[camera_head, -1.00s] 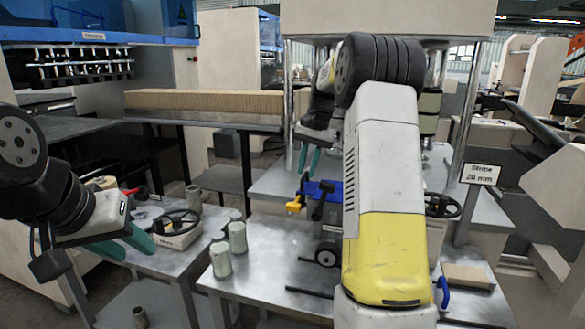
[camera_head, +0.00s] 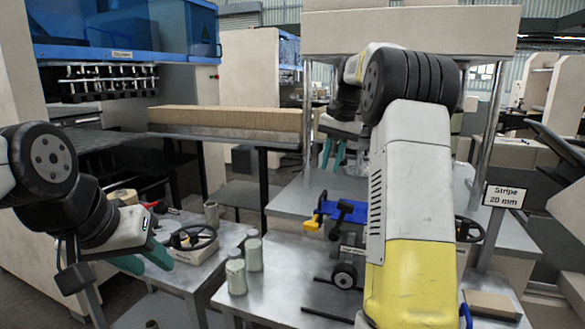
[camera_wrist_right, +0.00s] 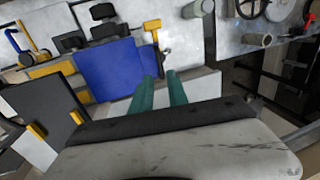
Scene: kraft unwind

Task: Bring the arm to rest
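My left gripper (camera_head: 143,261) is at the left of the head view, beside the near-left table. Its two teal fingers stand apart with nothing between them. My right gripper (camera_head: 333,154) hangs under the press-like machine in the middle, beyond and above the blue and yellow item. In the right wrist view my right gripper (camera_wrist_right: 160,90) shows two teal fingers with a narrow gap and nothing held. The right arm's white and yellow links cover much of the table's right side in the head view.
A blue block (camera_wrist_right: 105,70) with a yellow-headed tool (camera_wrist_right: 152,26) lies below the right gripper. Green-grey cylinders (camera_head: 236,276) stand on the metal table (camera_head: 285,255). A handwheel (camera_head: 193,237) sits near the left gripper. A "Stripe 20 mm" sign (camera_head: 505,195) stands right.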

